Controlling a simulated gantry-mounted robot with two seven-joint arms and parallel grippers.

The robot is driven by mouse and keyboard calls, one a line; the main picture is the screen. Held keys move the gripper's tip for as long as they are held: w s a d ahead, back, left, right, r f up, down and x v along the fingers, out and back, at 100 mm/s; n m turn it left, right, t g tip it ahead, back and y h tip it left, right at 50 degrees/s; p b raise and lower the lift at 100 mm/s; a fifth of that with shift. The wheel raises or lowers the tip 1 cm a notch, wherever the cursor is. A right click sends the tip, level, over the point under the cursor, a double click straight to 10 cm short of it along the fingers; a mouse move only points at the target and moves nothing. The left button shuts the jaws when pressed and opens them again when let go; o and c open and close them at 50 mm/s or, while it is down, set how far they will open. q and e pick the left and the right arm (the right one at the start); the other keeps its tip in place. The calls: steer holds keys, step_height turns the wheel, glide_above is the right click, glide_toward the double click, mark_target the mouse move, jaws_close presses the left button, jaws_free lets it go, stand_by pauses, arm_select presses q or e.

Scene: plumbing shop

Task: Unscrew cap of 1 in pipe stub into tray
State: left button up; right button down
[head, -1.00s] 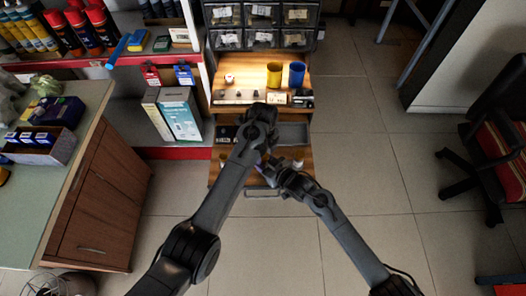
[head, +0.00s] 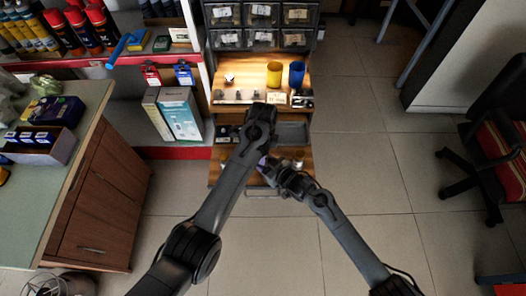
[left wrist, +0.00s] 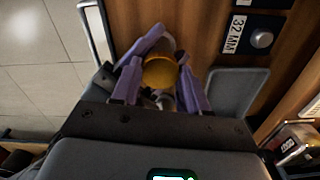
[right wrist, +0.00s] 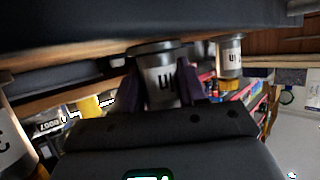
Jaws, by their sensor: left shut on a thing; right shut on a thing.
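A brass-yellow cap (left wrist: 160,73) sits between the purple fingers of my left gripper (left wrist: 163,85) in the left wrist view. My left gripper is shut on it. In the right wrist view my right gripper (right wrist: 162,88) is shut on a steel pipe stub (right wrist: 160,72) with a dark label that is partly hidden. In the head view both grippers meet in front of the wooden bench, and my arms hide the stub and cap there. The grey tray (left wrist: 238,90) lies right of the left gripper in the left wrist view. It also shows in the head view (head: 292,132).
Another labelled stub (right wrist: 230,57) with a brass cap stands near the right gripper. A counter (head: 85,150) stands at the left. The floor at the right is clear up to the chair.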

arm_select(q)
steer(key=o, duration=1.2)
steer(key=shift+c, duration=0.2)
